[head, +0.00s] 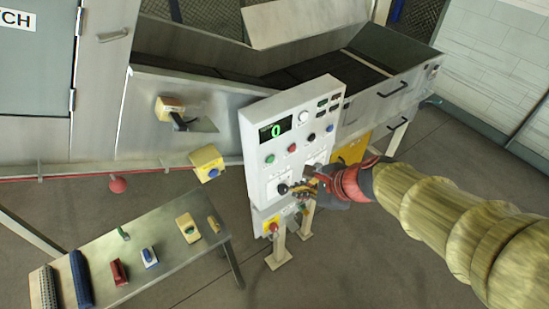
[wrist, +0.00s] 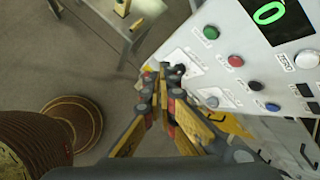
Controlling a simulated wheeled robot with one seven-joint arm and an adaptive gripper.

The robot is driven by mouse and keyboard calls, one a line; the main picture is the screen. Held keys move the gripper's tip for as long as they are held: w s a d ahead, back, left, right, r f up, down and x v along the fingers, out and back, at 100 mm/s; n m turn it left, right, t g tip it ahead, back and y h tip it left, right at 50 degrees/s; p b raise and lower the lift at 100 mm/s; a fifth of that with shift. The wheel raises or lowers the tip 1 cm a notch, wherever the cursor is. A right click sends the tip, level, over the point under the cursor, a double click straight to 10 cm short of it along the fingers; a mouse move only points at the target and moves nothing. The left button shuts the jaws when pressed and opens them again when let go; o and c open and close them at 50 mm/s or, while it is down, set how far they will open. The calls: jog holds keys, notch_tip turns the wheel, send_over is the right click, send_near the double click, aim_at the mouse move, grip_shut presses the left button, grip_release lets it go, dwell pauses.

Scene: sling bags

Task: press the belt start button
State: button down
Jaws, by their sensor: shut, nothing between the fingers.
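The grey-white control panel (head: 262,190) stands in the middle of the head view. It has a green button (head: 270,158), a red button (head: 292,147), a black button and a blue button in a row below a display. In the wrist view the green button (wrist: 211,31) and red button (wrist: 235,60) show clear of my fingers. The labels under them are too small to read. My gripper (head: 300,187) is shut and empty at the panel's lower part, beside a black knob (head: 283,188). In the wrist view my fingertips (wrist: 160,70) are close to this knob; I cannot tell whether they touch it.
A lower box carries a red stop button (head: 271,227) on yellow. A metal conveyor (head: 215,52) runs behind the panel. A side table (head: 165,281) with several small objects stands at lower left. A yellow box (head: 207,161) juts out left of the panel. The floor between is clear.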

aim_at(271, 160)
jog(key=shift+w+d+r+m+t, duration=0.1)
jog(key=shift+w+r+m+t, duration=0.4)
jog(key=shift+m, duration=1.05)
jog(key=shift+w+d+r+m+t, duration=0.1)
jog(key=shift+w+m, duration=0.65)
jog(key=shift+m, duration=0.85)
jog(key=shift+w+d+r+m+t, duration=0.1)
jog(key=shift+w+r+m+t, duration=0.4)
jog(key=shift+m, duration=1.05)
jog(key=shift+w+f, duration=0.2)
jog(key=shift+f, duration=0.15)
jog(key=w+r+b+x, duration=0.1)
jog(key=b+x, duration=0.1)
jog(key=x, duration=1)
jog(key=shift+w+a+b, duration=0.4)
jog(key=shift+a, duration=0.2)
jog(key=shift+r, duration=0.1)
